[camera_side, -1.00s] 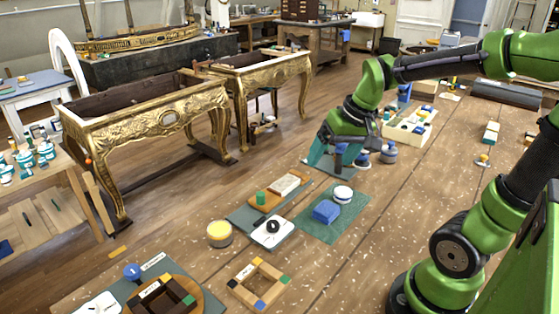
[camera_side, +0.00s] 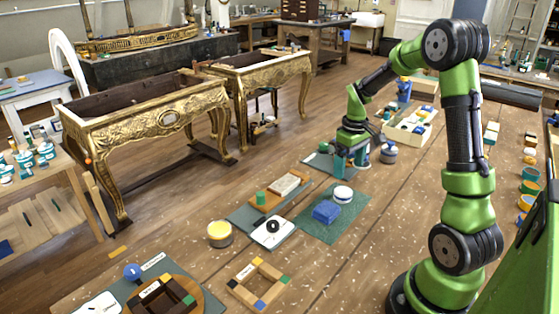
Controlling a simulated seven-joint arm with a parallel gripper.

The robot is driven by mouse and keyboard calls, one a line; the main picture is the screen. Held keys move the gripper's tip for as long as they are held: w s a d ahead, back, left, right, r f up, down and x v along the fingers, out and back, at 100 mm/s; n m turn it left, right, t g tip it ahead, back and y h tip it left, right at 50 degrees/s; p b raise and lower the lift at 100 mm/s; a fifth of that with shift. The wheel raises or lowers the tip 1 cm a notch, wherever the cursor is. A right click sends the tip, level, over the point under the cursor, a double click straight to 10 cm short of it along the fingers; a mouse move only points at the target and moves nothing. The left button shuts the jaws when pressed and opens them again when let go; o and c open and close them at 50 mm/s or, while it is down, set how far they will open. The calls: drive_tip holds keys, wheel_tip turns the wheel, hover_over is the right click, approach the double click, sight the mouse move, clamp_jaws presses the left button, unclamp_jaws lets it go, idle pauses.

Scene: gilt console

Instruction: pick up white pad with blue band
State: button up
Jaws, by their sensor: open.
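A round white pad with a blue band (camera_side: 342,194) lies on the green mat (camera_side: 316,229), at the mat's upper right. My gripper (camera_side: 350,167) points down just behind the pad in the picture, with its teal fingers apart and nothing visible between them. It looks apart from the pad, but its exact height is hard to tell. The pad is in full view.
A yellow-topped jar (camera_side: 220,234) stands to the left. The boards right of the mat are clear.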

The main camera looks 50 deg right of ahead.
sight(345, 191)
wheel_tip(345, 191, down, 4)
drive_tip(key=shift+r, duration=0.1)
drive_tip(key=f, duration=0.5)
drive_tip(key=shift+a+f, duration=0.3)
drive_tip(key=c, duration=1.1)
